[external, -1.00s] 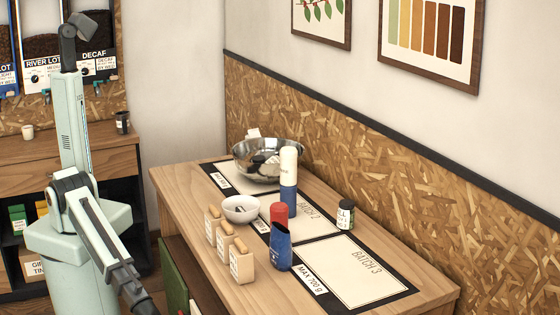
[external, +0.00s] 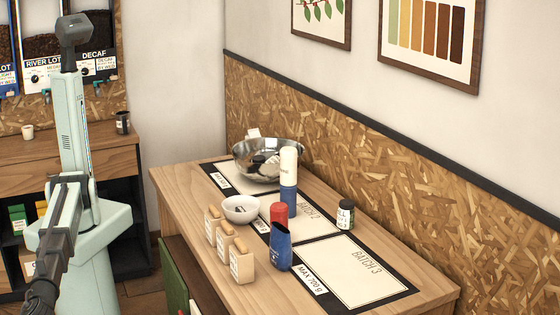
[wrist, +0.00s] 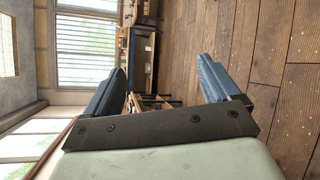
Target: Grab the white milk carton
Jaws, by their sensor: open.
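The nearest pale upright thing is a bottle (external: 288,180) with a white upper part and a blue lower part, standing on the wooden table. My gripper (wrist: 163,68) shows in the wrist view with its two blue fingers spread wide and nothing between them. In the external view my arm reaches down to the lower left, left of the table, and its fingers are not visible there.
The batch 3 sheet (external: 345,270) is clear.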

